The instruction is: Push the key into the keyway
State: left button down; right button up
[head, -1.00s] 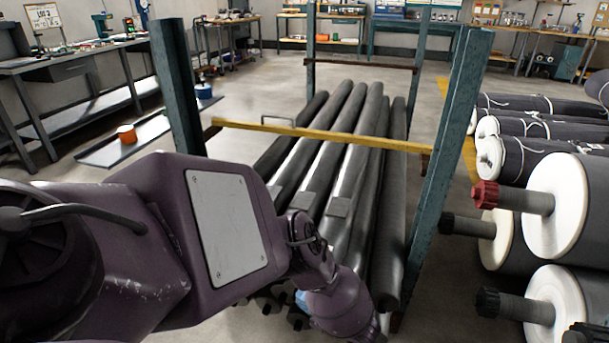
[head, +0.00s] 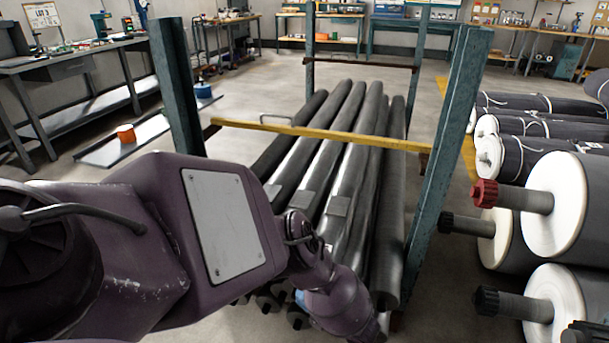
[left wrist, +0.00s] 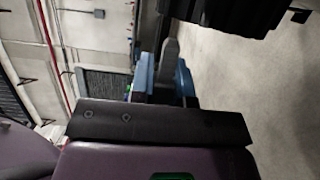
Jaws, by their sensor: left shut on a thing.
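My left gripper (left wrist: 165,85) shows in the left wrist view with two blue fingers. It is shut on a grey, round-tipped piece, seemingly the key (left wrist: 170,52), which sticks out past the fingertips. A dark ribbed part (left wrist: 235,12) is at the top of that view, apart from the key; I cannot tell whether it carries the keyway. No keyway is clearly visible. In the head view my left arm reaches in front of the rack, and its wrist hides the fingertips and the key. My right gripper is not in view.
Long grey rolls (head: 345,150) lie in a rack with teal posts (head: 457,150) and a yellow crossbar (head: 320,134). White-ended rolls with shafts, one with a red end (head: 485,193), are stacked at the right. Benches (head: 80,60) line the left. Floor behind the rack is clear.

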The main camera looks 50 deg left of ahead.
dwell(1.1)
pick_arm(q)
jog(key=shift+w+a, duration=0.45)
jog(key=shift+w, duration=0.25)
dwell(0.4)
jog(key=shift+w+a+b, duration=0.35)
jog(key=shift+w, duration=0.3)
jog(key=shift+s+d, duration=0.1)
jog(key=shift+s, duration=0.1)
jog(key=shift+s+d+p, duration=0.55)
jog(key=shift+s+p, duration=0.05)
jog(key=shift+s, duration=0.25)
dwell(2.1)
jog(key=shift+w+a, duration=0.65)
jog(key=shift+w, duration=0.35)
dwell(0.5)
